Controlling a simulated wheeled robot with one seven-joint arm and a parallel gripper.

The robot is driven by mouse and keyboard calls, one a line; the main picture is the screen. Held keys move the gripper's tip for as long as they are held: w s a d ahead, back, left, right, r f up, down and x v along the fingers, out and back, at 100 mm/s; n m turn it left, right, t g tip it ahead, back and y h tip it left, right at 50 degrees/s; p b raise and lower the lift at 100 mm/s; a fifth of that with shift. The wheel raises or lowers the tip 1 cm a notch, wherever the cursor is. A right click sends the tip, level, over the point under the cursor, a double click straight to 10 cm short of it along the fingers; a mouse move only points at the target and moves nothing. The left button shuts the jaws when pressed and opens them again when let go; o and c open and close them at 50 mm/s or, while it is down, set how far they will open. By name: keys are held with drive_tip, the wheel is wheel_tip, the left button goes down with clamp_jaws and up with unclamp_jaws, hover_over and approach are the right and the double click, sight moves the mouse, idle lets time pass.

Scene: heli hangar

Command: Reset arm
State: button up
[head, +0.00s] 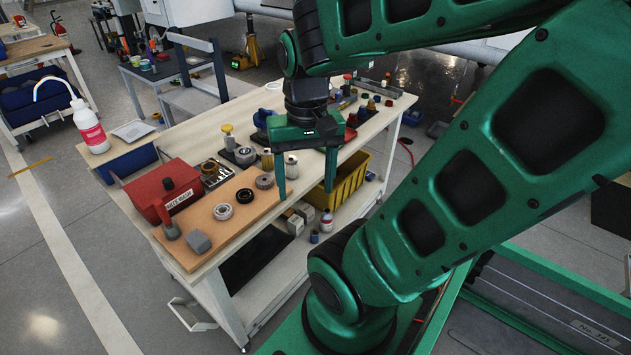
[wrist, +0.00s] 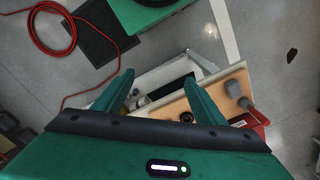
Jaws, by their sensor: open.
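My green gripper (head: 306,190) hangs fingers-down in front of the near long edge of the workbench (head: 245,180). Its two fingers are spread apart with nothing between them. In the wrist view my gripper (wrist: 160,88) is also open, and the bench's wooden board (wrist: 172,108) and a lower shelf show below and past the fingers. My green arm fills the right and upper part of the head view and hides what stands behind it.
A red box (head: 165,190), bearing rings (head: 223,212) and a grey block (head: 198,242) sit on the bench's left end. A red hose (wrist: 72,30) lies coiled on the floor.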

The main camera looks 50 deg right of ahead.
drive_tip(key=shift+s+d+n, duration=0.25)
drive_tip(key=shift+s+d, duration=0.2)
drive_tip(key=shift+s, duration=0.2)
drive_tip(key=shift+s+d+n, duration=0.25)
drive_tip(key=shift+s+d, duration=0.2)
drive_tip(key=shift+s, duration=0.15)
idle(0.3)
